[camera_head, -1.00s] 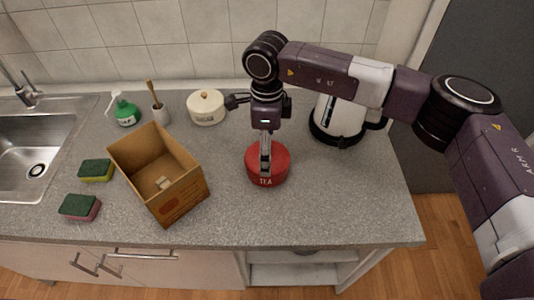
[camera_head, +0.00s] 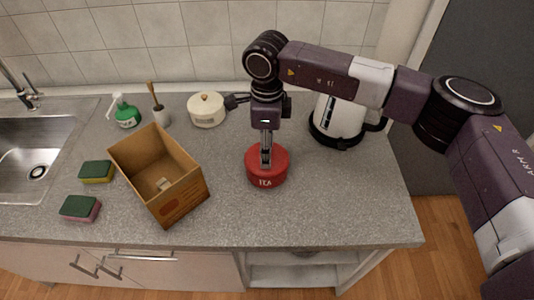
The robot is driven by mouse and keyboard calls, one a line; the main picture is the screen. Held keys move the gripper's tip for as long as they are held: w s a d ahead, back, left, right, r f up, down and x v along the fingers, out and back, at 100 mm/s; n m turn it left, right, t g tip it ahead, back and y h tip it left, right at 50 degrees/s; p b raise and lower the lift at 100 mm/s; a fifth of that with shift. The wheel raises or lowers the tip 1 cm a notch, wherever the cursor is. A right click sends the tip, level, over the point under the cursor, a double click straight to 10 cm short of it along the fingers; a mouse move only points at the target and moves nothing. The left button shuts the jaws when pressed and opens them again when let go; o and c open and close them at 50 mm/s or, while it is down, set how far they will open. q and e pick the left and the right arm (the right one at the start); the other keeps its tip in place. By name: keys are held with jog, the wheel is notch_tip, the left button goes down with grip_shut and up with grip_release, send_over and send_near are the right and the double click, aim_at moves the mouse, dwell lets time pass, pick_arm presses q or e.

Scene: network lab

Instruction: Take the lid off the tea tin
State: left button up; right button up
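The red tea tin (camera_head: 267,179), with white lettering reading TEA, stands upright on the grey counter. Its red lid (camera_head: 279,160) is on top. My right gripper (camera_head: 266,162) points straight down over the middle of the lid, with its fingertips at the lid. The fingers look close together, and the lid's knob is hidden, so I cannot tell whether they are shut on it. My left gripper is not in view.
An open cardboard box (camera_head: 185,194) stands left of the tin. A sugar pot (camera_head: 206,112) and a kettle (camera_head: 338,118) stand behind. Two sponges (camera_head: 97,171) (camera_head: 80,208) and a green soap bottle (camera_head: 125,112) are at the left. The counter right of the tin (camera_head: 350,195) is clear.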

jog(key=shift+s+f, duration=0.25)
jog(key=shift+f, duration=0.2)
jog(key=shift+w+r, duration=0.1)
jog(key=shift+r, duration=0.35)
grip_shut()
notch_tip(320, 180, up, 19)
jog(key=b, duration=0.4)
jog(key=shift+w+r, duration=0.15)
